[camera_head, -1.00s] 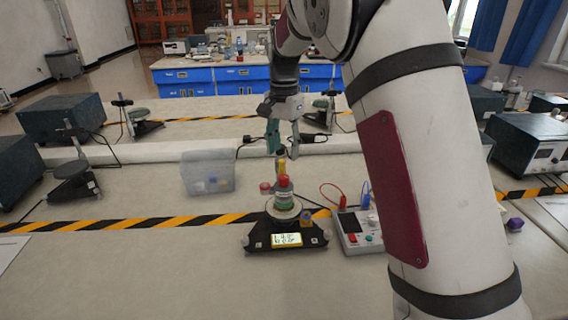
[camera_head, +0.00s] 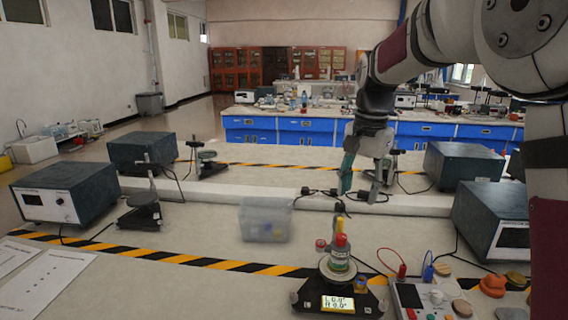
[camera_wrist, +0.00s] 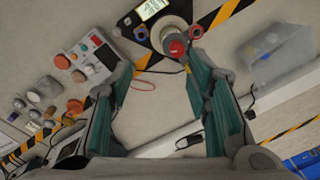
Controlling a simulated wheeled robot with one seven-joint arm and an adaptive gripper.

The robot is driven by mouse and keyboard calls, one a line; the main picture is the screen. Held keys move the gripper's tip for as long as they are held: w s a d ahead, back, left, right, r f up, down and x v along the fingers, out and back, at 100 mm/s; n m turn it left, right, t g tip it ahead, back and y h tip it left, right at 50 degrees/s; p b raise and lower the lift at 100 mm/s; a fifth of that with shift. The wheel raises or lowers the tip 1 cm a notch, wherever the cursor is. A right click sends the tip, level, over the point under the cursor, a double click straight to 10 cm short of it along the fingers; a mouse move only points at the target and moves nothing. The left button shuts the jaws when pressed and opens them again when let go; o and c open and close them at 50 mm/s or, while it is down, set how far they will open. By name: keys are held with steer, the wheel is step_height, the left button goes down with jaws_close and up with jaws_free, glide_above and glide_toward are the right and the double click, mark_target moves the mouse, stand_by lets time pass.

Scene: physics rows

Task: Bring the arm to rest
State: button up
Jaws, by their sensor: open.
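My gripper (camera_head: 359,190) is open and empty in the head view, with its fingers pointing down above the bench, behind the scale stand. In the wrist view my gripper (camera_wrist: 172,95) shows two green finger pads spread wide, with nothing between them but bench surface. My arm comes in from the upper right of the head view. A black scale (camera_head: 312,292) with a lit display stands near the front edge. A stack of coloured pieces with a red and yellow top (camera_head: 340,250) sits on its round plate. It also shows at the top of the wrist view (camera_wrist: 177,47).
A translucent bin (camera_head: 266,219) stands left of the scale. A meter box (camera_head: 436,298) with red and blue leads stands right of it, near several loose coloured pieces. Dark instrument boxes (camera_head: 85,192) stand at left and right. Black-and-yellow tape crosses the bench.

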steer(key=s+r+n+t, duration=0.1)
steer(key=s+r+n, duration=0.1)
steer(key=s, duration=0.6)
steer(key=s+r+n+t, duration=0.1)
steer(key=s+r+n, duration=0.1)
steer(key=s, duration=0.6)
steer(key=s+f+n, duration=0.2)
steer(key=s+f, duration=0.1)
steer(key=s, duration=0.4)
steer(key=s+f+n+t, duration=0.1)
steer(key=s+f+n, duration=0.2)
steer(key=s, duration=0.5)
steer(key=shift+s+a, duration=0.15)
steer(key=shift+a, duration=0.05)
